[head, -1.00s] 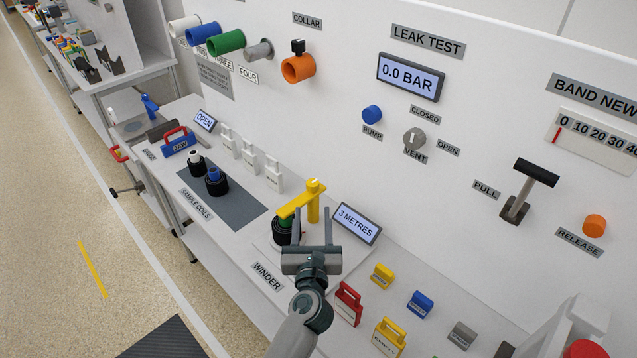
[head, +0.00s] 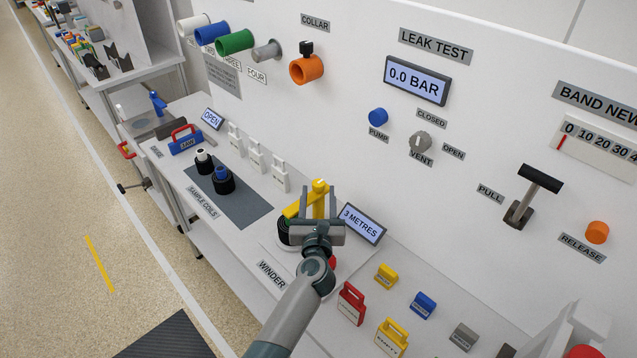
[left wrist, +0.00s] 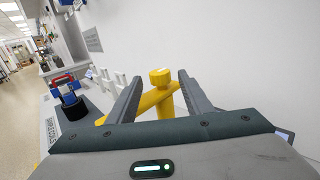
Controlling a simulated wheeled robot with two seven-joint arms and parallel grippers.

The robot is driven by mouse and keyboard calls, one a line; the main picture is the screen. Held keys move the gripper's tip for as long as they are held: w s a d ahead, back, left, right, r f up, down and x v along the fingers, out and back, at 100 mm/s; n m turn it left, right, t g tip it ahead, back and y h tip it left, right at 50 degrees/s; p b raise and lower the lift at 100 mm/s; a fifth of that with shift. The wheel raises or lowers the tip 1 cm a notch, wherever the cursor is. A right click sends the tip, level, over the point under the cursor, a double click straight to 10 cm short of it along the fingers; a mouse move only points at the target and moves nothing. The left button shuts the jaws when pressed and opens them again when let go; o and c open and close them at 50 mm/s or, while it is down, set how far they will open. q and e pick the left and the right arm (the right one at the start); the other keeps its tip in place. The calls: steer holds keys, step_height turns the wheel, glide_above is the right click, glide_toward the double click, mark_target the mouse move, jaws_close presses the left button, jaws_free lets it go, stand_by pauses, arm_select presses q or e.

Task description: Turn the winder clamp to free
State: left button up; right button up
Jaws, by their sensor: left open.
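The winder clamp is a yellow post with a yellow arm (head: 292,211) reaching left over the winder's dark coil (head: 283,232). My left gripper (head: 318,190) is open at the clamp post, with one finger on each side of it in the head view. In the left wrist view the yellow post (left wrist: 161,92) stands between the two open fingers (left wrist: 158,85), apart from both, and the arm slopes down to the left. I cannot tell how far the fingertips reach past the post. My gripper hides most of the winder. The right gripper is not in view.
A display reading 3 METRES (head: 362,224) stands close to the right of the gripper. Sample coils (head: 222,180) stand on a grey mat to the left. The white wall panel rises behind.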

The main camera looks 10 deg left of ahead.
mark_target(318, 190)
arm_select(q)
steer(key=shift+w+a, duration=0.2)
steer(key=shift+w, duration=0.85)
steer(key=shift+w+a, duration=0.2)
steer(key=shift+w, duration=0.8)
jaws_close()
